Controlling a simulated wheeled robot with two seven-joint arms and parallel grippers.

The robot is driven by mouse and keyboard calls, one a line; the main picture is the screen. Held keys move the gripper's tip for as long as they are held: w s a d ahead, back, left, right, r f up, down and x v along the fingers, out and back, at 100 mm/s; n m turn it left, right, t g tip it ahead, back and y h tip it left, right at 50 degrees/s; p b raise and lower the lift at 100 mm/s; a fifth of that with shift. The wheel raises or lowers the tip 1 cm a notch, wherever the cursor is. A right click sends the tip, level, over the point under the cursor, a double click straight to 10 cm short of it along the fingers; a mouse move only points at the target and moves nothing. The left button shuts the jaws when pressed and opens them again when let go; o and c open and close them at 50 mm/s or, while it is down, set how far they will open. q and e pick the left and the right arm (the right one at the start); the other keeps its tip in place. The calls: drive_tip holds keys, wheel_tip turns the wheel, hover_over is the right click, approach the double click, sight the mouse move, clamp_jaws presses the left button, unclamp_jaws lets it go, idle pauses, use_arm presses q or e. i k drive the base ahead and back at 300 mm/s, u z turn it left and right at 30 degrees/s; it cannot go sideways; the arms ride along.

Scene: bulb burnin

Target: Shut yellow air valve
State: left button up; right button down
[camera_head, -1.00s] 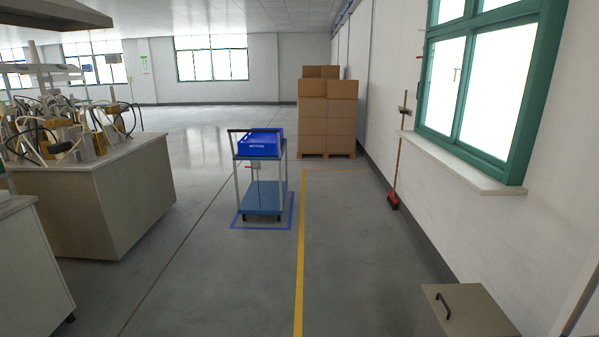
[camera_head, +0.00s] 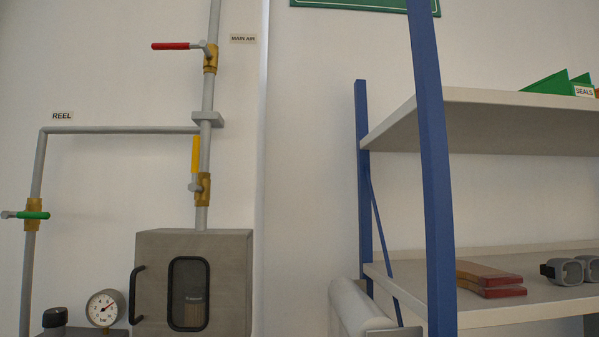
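The yellow air valve handle (camera_head: 195,154) is on the vertical grey pipe in the left half of the head view. It stands upright, in line with the pipe, above its brass valve body (camera_head: 203,189). A red handle (camera_head: 171,46) higher on the same pipe lies crosswise, near a "MAIN AIR" label (camera_head: 243,39). A green handle (camera_head: 34,215) on the left branch pipe also lies crosswise. Neither of my grippers shows in the view.
A grey box (camera_head: 219,262) with a dark-framed window and handle sits below the yellow valve. A pressure gauge (camera_head: 103,308) is left of it. A blue-post shelf (camera_head: 437,200) with goggles (camera_head: 566,271) stands on the right. A rolled cylinder (camera_head: 358,308) is low between them.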

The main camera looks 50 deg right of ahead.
sight(192, 186)
drive_tip(key=z, duration=2.05)
drive_tip(key=k, duration=1.25)
drive_tip(key=u, duration=1.6)
drive_tip(key=i, duration=0.55)
drive_tip(key=u, duration=0.05)
